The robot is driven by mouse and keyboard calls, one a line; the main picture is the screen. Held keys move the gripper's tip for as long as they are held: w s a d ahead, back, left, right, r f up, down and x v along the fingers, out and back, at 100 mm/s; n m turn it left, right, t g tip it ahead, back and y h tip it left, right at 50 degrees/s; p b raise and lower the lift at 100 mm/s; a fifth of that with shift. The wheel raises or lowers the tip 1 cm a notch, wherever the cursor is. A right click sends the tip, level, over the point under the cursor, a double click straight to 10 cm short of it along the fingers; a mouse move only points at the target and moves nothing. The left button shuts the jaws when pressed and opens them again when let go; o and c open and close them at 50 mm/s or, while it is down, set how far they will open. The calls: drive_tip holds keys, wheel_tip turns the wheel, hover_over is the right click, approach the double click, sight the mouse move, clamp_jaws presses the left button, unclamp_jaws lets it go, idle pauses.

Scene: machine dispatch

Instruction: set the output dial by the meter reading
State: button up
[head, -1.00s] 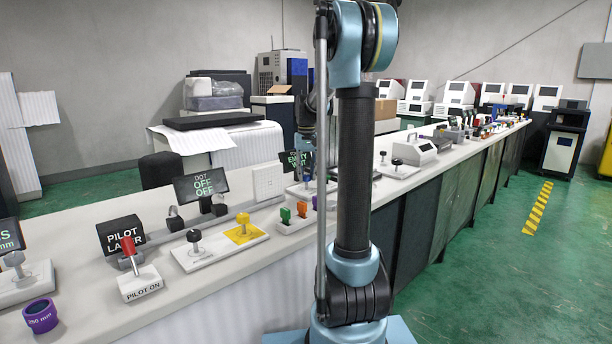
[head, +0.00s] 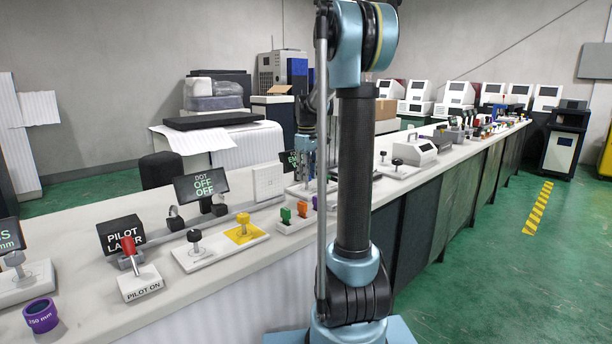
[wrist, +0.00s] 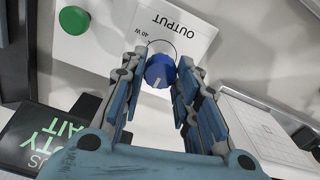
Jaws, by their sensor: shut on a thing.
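The blue output dial (wrist: 159,71) shows in the wrist view on a white panel (wrist: 190,25) lettered "OUTPUT" and "40 W". The dial has a white pointer mark, which points toward the bottom of the picture. My gripper (wrist: 160,75) is shut on the dial, one finger on each side. In the head view my gripper (head: 308,145) is low over the bench, partly behind my arm, and the dial is hidden there. I cannot make out a meter reading in these frames.
A white gridded plate (wrist: 265,130) is at right. In the head view, several controls crowd the bench (head: 90,290).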

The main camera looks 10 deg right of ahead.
idle(0.4)
drive_tip(key=o, duration=1.1)
drive_tip(key=shift+d, duration=0.1)
drive_tip(key=shift+c, duration=0.2)
wheel_tip(320, 180, up, 12)
drive_tip(key=shift+n, duration=0.3)
